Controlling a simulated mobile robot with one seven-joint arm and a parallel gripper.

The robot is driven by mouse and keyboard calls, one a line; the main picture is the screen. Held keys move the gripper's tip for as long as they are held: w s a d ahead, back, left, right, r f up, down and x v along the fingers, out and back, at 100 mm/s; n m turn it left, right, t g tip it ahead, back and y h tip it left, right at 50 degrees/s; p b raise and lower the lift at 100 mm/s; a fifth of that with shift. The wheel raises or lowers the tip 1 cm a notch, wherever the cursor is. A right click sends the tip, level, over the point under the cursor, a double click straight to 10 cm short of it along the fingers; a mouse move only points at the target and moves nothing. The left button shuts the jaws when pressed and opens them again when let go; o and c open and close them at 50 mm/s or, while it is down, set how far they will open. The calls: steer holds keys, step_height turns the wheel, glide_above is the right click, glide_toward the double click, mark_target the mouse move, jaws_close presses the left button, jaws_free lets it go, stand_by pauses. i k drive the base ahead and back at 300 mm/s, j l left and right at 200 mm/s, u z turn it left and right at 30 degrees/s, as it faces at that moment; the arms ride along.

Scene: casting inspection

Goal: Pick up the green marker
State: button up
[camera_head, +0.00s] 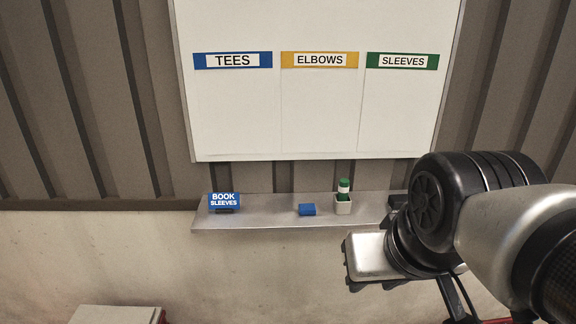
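A blue "BOOK SLEEVES" sign (224,202) stands at the left of the shelf (265,213). A whiteboard (320,115) hangs above. My arm hides the shelf's right end. A pale box top (115,315) shows at lower left.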

mark_target(344, 185)
steer(key=i+j, duration=0.1)
steer(key=i, duration=0.6)
steer(key=i+j, duration=0.1)
steer(key=i, duration=0.65)
steer(key=l+z, duration=0.05)
